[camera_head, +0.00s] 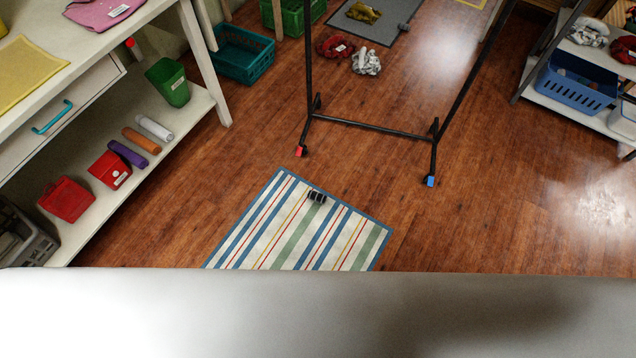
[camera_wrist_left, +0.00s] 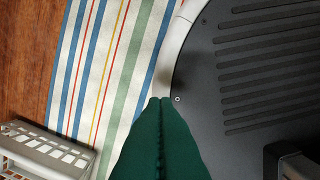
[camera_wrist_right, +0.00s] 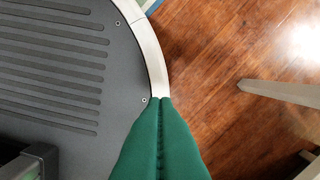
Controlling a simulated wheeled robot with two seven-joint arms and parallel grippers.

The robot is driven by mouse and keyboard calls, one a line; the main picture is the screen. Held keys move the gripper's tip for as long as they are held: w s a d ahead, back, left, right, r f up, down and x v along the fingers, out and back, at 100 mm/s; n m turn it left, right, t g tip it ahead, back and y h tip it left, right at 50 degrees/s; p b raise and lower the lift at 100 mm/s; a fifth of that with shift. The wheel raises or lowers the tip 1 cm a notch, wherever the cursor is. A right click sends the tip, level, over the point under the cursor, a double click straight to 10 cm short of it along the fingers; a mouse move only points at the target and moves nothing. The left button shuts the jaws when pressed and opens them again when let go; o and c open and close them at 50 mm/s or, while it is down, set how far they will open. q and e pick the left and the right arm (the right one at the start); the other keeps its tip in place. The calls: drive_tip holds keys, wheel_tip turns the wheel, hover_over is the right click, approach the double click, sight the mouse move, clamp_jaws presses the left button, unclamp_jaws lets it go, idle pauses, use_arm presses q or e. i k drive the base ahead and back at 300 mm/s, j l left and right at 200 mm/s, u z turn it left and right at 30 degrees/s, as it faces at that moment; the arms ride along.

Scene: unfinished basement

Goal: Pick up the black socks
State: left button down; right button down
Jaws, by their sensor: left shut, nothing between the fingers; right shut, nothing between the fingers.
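The black socks (camera_head: 317,196) are a small dark bundle lying on the striped rug (camera_head: 270,225), near its far edge in the head view. The rug also shows in the left wrist view (camera_wrist_left: 85,60), where no socks are visible. My left gripper (camera_wrist_left: 161,101) has green fingers that are shut and empty, seen over the rug and the edge of my base. My right gripper (camera_wrist_right: 161,100) also has green fingers shut and empty, seen over the edge of my base beside the wood floor. Neither gripper shows in the head view.
A black rack frame (camera_head: 372,127) on casters stands beyond the rug. A blue basket (camera_head: 574,86) sits on the right shelf. Wood floor right of the rug is clear.

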sight(314, 196)
drive_tip(key=k+j, duration=0.1)
drive_tip(key=j+z, duration=0.1)
drive_tip(key=z, duration=0.75)
drive_tip(key=j+z, duration=0.85)
drive_tip(key=j, duration=0.2)
drive_tip(key=k+j+z, duration=0.1)
drive_tip(key=j+z, duration=0.3)
drive_tip(key=j, duration=0.1)
